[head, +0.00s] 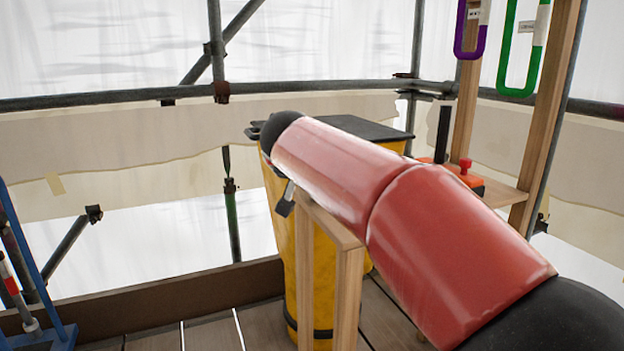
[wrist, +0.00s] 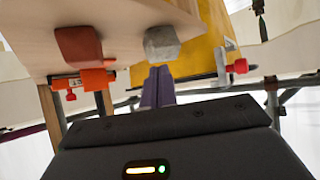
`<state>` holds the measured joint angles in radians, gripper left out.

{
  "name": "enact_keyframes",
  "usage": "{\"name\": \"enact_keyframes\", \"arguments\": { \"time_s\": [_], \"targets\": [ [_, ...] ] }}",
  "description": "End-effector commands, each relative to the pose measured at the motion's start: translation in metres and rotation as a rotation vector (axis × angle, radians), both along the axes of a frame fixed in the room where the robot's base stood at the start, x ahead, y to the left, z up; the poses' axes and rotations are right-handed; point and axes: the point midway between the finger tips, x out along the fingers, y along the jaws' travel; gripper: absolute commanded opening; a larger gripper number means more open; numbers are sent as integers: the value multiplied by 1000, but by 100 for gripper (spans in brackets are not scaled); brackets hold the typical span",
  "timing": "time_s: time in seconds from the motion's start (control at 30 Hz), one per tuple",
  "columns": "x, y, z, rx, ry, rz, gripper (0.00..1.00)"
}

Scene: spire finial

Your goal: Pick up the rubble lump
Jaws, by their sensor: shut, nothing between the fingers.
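The rubble lump (wrist: 161,44) is a small rough grey block in the wrist view, against the pale wooden board (wrist: 120,20). My gripper (wrist: 158,72) shows as two purple fingers pressed together, with nothing between them. Their tips point at the lump and appear just short of it; I cannot tell if they touch. In the head view my red arm covers the middle, and both the gripper and the lump are hidden.
A brick-red block (wrist: 79,48) sits beside the lump on the board. A yellow bin (head: 277,215) with a dark lid stands behind my arm. An orange item with a red knob (head: 465,165) rests on a wooden shelf. Scaffold poles (head: 110,98) run behind.

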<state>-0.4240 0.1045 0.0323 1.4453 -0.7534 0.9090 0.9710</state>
Motion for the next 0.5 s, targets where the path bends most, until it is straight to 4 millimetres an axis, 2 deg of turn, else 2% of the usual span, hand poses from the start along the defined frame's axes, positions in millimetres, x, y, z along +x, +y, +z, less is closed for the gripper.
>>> {"name": "enact_keyframes", "arguments": {
  "time_s": [0.1,0.27,0.37,0.5],
  "targets": [
    [26,-7,2,0,2,-2,0],
    [52,-14,1,0,2,-2,0],
    [50,-13,-14,-1,1,2,0],
    [50,-13,-17,1,0,1,0]
  ]
}}
